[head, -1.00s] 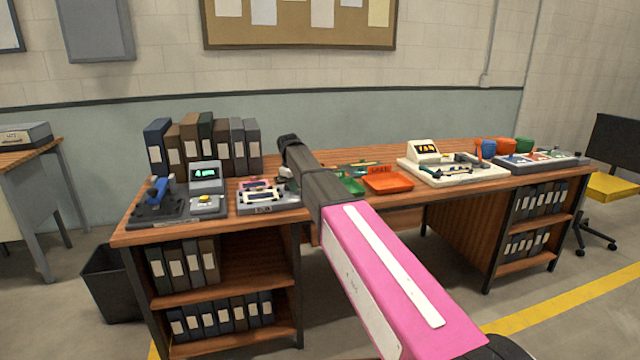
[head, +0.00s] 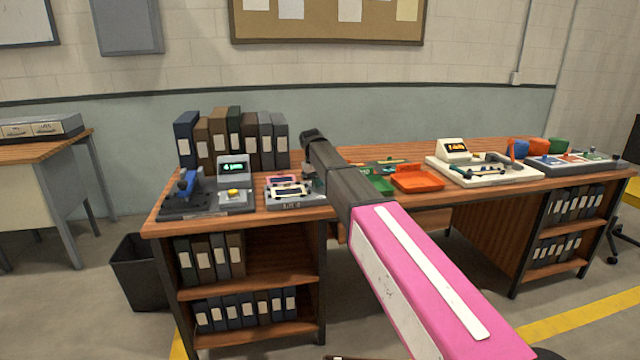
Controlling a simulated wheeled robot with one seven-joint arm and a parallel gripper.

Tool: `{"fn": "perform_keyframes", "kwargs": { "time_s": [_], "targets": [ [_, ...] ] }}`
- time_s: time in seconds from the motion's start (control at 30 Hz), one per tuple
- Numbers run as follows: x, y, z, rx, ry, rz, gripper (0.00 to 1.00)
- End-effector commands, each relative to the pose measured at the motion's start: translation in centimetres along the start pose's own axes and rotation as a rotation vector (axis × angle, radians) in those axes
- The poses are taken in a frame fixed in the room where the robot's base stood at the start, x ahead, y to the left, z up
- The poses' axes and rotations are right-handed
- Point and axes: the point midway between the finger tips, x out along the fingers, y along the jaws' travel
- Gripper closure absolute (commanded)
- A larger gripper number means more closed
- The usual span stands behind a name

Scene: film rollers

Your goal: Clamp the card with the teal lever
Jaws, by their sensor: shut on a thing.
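A low grey fixture (head: 293,204) stands on the desk, left of my arm. A pink-edged piece (head: 282,180) and a cream piece (head: 290,190) lie on it; I cannot tell which is the card. My pink and dark forearm reaches across the desk, its far end just right of this fixture. My gripper is hidden behind the arm, and its fingers and whatever they hold cannot be seen. A blue lever (head: 187,181) stands on a dark base to the left.
A console with a green display (head: 233,168) and yellow button stands left of the fixture. Binders (head: 232,138) stand behind. Right of my arm are an orange tray (head: 418,180), a green tray (head: 381,185) and a white station (head: 485,171). A bin (head: 135,272) stands beside the desk.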

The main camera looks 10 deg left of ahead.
Motion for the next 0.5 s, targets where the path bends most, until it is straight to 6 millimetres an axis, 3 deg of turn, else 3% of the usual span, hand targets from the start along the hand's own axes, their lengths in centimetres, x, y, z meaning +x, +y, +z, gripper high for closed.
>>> {"fn": "perform_keyframes", "kwargs": {
  "time_s": [0.03,0.33,0.37,0.4,0.43,0.5],
  "targets": [
    [0.28,0.24,1.29,0.011,-0.022,0.006,1.00],
    [0.31,0.21,1.36,0.012,-0.023,0.006,1.00],
    [0.31,0.21,1.37,0.012,-0.023,0.006,0.78],
    [0.31,0.20,1.39,0.011,-0.024,0.006,0.65],
    [0.31,0.19,1.35,0.011,-0.023,0.006,0.55],
    [0.26,0.13,1.19,0.009,-0.021,0.005,0.51]
  ]
}}
